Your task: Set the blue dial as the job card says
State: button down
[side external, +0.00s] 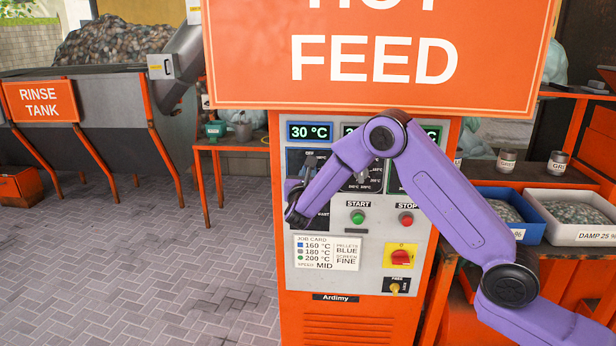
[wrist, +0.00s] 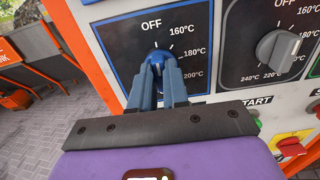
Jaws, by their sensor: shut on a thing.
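The blue dial (wrist: 159,54) sits on a blue-bordered panel (wrist: 125,35) marked OFF, 160 °C, 180 °C and 200 °C. My gripper (wrist: 160,74) is shut on the dial, with a finger on each side. The fingers hide much of the dial, so I cannot tell its exact setting. In the side view, my gripper (side external: 300,186) is at the left dial panel and covers part of it. The job card (side external: 327,252) shows a blue square with 160 °C, a grey mark with 180 °C and a green mark with 200 °C.
A grey dial (wrist: 278,48) is close on the right. The green START button (side external: 358,217), red STOP button (side external: 406,219) and red switch (side external: 401,257) are lower on the machine. The left display (side external: 310,131) reads 30 °C. A large HOT FEED sign (side external: 375,95) overhangs the panel.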

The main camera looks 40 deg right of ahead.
jog(key=shift+s+m, duration=0.15)
jog(key=shift+m, duration=3.65)
jog(key=c, duration=1.1)
grip_release()
jog(key=v, duration=1.7)
jog(key=shift+s+a, duration=0.15)
jog(key=shift+s, duration=0.05)
